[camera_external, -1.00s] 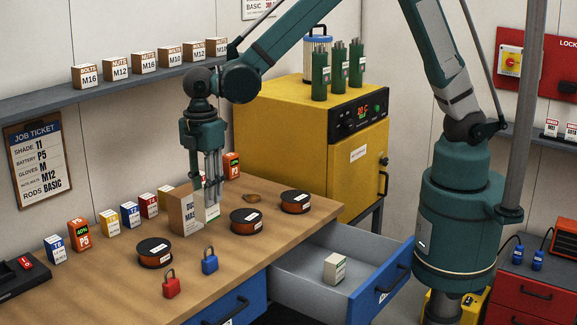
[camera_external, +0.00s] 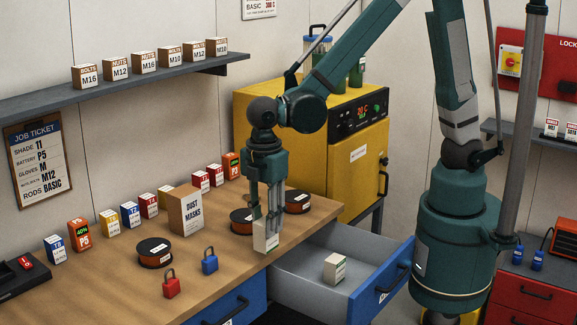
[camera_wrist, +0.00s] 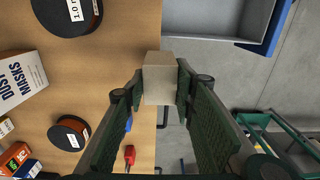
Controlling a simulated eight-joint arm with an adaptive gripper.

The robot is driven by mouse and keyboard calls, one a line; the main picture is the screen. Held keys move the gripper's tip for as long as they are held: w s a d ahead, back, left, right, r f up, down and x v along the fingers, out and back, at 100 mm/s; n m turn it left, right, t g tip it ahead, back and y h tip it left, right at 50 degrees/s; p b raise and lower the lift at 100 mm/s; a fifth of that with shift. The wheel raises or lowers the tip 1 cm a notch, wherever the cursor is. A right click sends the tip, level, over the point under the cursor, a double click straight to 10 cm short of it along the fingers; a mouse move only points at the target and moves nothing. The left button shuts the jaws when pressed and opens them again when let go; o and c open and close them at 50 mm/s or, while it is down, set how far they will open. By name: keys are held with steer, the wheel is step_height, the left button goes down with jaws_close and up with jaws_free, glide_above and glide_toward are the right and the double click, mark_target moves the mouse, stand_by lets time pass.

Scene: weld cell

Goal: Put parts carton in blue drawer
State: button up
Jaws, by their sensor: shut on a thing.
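My gripper (camera_external: 266,222) is shut on a small white carton (camera_external: 265,237), held upright at the bench's front edge near the drawer. In the wrist view the carton (camera_wrist: 158,80) sits between both fingers (camera_wrist: 157,92), partly past the bench edge. The blue-fronted drawer (camera_external: 372,298) is pulled open below and right of the gripper; its grey inside also shows in the wrist view (camera_wrist: 215,20). Another small pale carton (camera_external: 335,268) stands inside the drawer. I cannot read the held carton's label.
The bench (camera_external: 120,270) holds a dust masks box (camera_external: 186,211), several wire spools (camera_external: 154,253), a red padlock (camera_external: 171,285) and a blue padlock (camera_external: 210,261). A yellow oven (camera_external: 300,150) stands behind the drawer. Much of the drawer floor is bare.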

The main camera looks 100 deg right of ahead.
steer(key=s+a+f+b, duration=0.1)
steer(key=s+f+b, duration=0.3)
steer(key=s, duration=0.5)
steer(key=s+a+f+b, duration=0.1)
steer(key=s+f+b, duration=0.4)
steer(key=s, duration=0.4)
steer(key=shift+s+a+f, duration=0.4)
steer(key=shift+f, duration=0.35)
steer(key=shift+f, duration=0.1)
steer(key=shift+f+b, duration=0.85)
steer(key=shift+f, duration=2)
steer(key=shift+f, duration=0.1)
steer(key=shift+f+b, duration=0.65)
steer(key=shift+f, duration=1.3)
steer(key=shift+f, duration=0.2)
steer(key=o, duration=0.9)
